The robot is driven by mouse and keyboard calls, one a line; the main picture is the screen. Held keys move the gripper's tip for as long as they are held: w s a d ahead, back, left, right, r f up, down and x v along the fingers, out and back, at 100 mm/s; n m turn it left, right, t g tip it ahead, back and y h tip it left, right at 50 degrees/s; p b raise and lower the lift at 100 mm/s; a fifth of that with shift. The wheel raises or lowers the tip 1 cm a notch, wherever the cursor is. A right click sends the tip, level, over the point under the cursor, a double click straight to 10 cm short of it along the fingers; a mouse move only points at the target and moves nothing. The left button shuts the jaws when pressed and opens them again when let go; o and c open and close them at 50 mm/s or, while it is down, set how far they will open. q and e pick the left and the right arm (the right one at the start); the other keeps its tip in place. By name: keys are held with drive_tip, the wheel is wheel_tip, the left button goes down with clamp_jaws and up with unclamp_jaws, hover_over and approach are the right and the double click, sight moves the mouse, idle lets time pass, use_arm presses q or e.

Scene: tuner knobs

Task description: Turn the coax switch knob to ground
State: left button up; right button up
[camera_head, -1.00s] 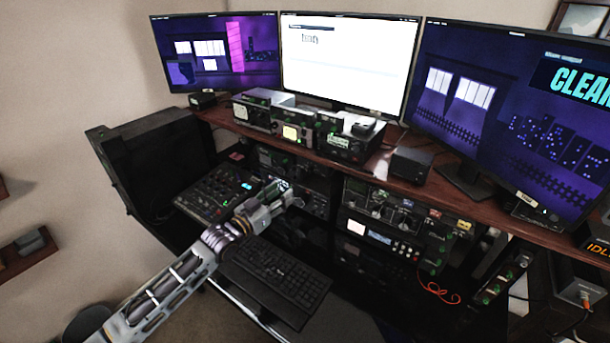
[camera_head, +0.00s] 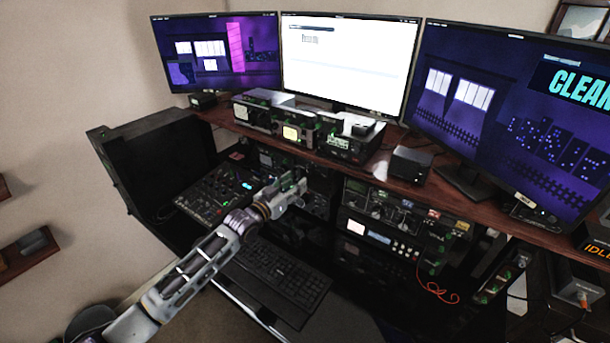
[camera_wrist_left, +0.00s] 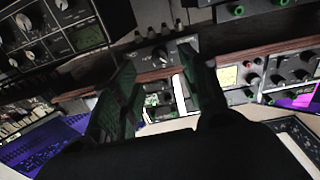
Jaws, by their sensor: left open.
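My left gripper (camera_head: 298,183) is in front of the equipment below the wooden shelf, near the middle of the desk. In the left wrist view its two dark fingers (camera_wrist_left: 157,58) are apart, with nothing held between them. Beyond the gap is a small dark box with a round black knob (camera_wrist_left: 160,53) and pale markings, which looks like the coax switch. The fingers appear on either side of the knob; I cannot tell whether either touches it. The markings are too small to read. In the head view the gripper hides this box. My right gripper is not in view.
The wooden shelf (camera_head: 378,172) runs above the gripper, carrying several radios and a small black box (camera_head: 410,165). Three monitors stand behind. A mixer panel (camera_head: 212,195) lies left of the arm, and a keyboard (camera_head: 285,280) lies below it. Rack units (camera_head: 385,240) are at right.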

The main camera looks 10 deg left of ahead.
sight(308, 173)
use_arm(q)
drive_tip(key=shift+x, duration=3.15)
clamp_jaws()
drive_tip(key=shift+n+p, duration=0.35)
drive_tip(key=shift+n, duration=0.15)
drive_tip(key=n, duration=0.3)
drive_tip(key=shift+n, duration=2.1)
